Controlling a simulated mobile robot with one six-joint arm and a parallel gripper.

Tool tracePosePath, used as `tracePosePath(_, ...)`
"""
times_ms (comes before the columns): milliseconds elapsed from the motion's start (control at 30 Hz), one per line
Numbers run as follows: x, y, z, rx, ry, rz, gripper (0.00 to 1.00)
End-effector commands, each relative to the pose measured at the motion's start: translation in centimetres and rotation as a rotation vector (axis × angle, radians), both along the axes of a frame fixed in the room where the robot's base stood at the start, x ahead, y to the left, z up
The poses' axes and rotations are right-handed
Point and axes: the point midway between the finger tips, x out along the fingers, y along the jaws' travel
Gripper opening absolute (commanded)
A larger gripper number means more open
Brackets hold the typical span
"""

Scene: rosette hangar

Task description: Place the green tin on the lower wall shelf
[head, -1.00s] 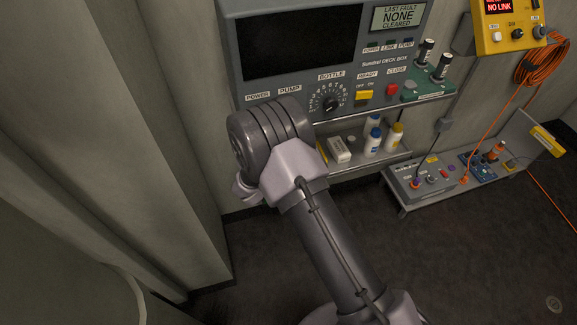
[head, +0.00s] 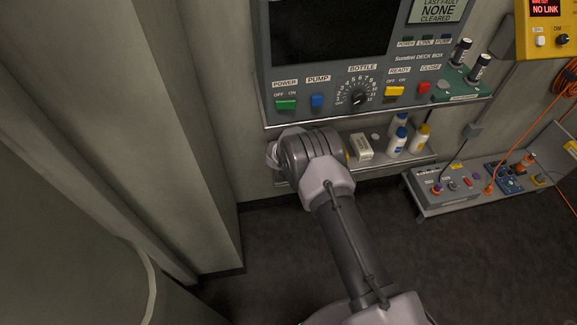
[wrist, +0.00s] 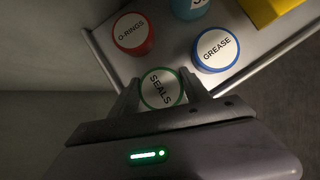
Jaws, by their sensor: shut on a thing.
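In the wrist view, my gripper (wrist: 160,91) is shut on the green tin (wrist: 160,88), a round tin with a white lid marked SEALS and a green rim. The tin is seen from above, at the near end of the lower wall shelf (wrist: 174,52). I cannot tell whether it touches the shelf. In the head view the lower wall shelf (head: 400,161) runs below the deck box. There my arm's end covers the shelf's left part and hides the gripper and the tin.
On the shelf are a red O-RINGS tin (wrist: 132,34), a blue GREASE tin (wrist: 217,49), a teal tin (wrist: 189,8) and a yellow thing (wrist: 268,10). A white box (head: 362,146) and several bottles (head: 398,141) stand farther right. The deck box (head: 365,75) overhangs the shelf.

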Motion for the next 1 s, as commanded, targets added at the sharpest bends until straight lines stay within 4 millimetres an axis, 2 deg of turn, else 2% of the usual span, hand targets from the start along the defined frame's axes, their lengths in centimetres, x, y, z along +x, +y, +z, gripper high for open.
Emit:
tracePosePath(33, 0.0, 0.0, -0.2, 0.0, 0.0, 0.0, 0.57)
tracePosePath(67, 0.0, 0.0, -0.2, 0.0, 0.0, 0.0, 0.63)
tracePosePath(100, 0.0, 0.0, -0.1, 0.0, 0.0, 0.0, 0.64)
tracePosePath(367, 0.0, 0.0, 0.0, 0.0, 0.0, 0.0, 0.64)
tracePosePath(467, -0.1, 0.0, 0.7, 0.0, 0.0, 0.001, 0.64)
tracePosePath(800, -4.0, 0.5, 7.5, -0.002, 0.0, 0.001, 0.64)
tracePosePath(1000, -5.6, 0.6, 10.1, -0.001, -0.001, 0.001, 0.64)
